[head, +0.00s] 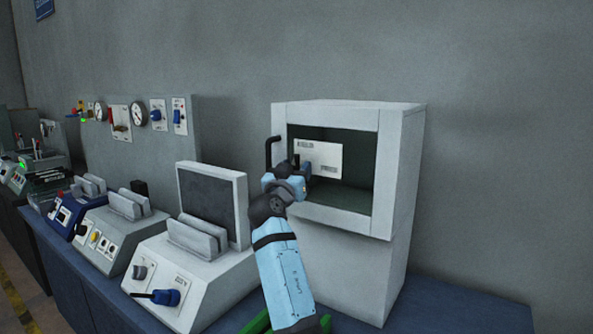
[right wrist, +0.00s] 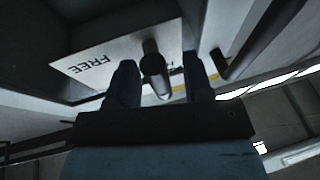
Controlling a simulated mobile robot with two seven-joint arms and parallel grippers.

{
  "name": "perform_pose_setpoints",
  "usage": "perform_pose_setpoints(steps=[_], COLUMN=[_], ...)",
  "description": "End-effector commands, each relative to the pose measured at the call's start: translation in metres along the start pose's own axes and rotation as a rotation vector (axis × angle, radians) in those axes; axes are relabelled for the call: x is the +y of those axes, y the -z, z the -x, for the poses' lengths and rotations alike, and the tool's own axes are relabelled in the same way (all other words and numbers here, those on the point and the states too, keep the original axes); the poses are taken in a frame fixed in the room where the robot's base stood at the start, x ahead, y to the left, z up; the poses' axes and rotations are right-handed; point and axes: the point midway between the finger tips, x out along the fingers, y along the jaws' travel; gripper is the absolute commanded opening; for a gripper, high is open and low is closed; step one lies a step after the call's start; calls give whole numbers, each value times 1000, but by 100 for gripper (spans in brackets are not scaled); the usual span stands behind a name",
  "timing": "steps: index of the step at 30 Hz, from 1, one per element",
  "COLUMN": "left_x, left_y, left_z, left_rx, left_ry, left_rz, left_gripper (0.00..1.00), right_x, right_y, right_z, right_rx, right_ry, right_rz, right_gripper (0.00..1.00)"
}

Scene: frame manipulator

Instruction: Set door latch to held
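The door latch is a dark round peg (right wrist: 154,70) in front of a pale label plate (right wrist: 105,65) in the right wrist view. The word FREE is readable on the plate's left part; the other wording is mostly hidden behind my finger. In the head view the plate (head: 321,158) shows in the cabinet's opening. My right gripper (head: 299,165) is at the plate's left edge. In the wrist view its two fingers (right wrist: 158,82) stand apart on either side of the peg, with visible gaps. My left gripper is not in view.
The white cabinet (head: 401,190) stands on a blue bench (head: 455,308). A black handle (head: 269,151) is at its left edge, close to my right gripper. Left are a box with a dark screen (head: 208,206), consoles with knobs, and a gauge panel (head: 157,145).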

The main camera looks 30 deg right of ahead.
Motion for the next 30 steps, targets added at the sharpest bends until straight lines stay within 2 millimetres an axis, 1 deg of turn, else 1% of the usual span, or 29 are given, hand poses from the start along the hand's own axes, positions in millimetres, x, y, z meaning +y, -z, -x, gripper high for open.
perform_pose_setpoints(steps=[7, 11, 14, 24, 27, 30], left_x=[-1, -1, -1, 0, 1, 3], left_y=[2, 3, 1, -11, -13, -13], left_z=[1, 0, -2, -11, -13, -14], left_rx=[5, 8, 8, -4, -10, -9], left_ry=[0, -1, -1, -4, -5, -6], left_rz=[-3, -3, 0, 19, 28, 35], left_gripper=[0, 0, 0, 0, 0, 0], right_x=[0, 0, 0, -1, 0, -1], right_y=[-1, -2, -3, -3, -3, -2], right_z=[0, 8, 23, 100, 117, 129], right_rx=[-1, -2, -3, -3, -2, -1], right_ry=[-2, -1, -1, 1, 0, 1], right_rz=[0, -1, -2, -2, -2, -1], right_gripper=[46, 46, 46, 46, 46, 46])
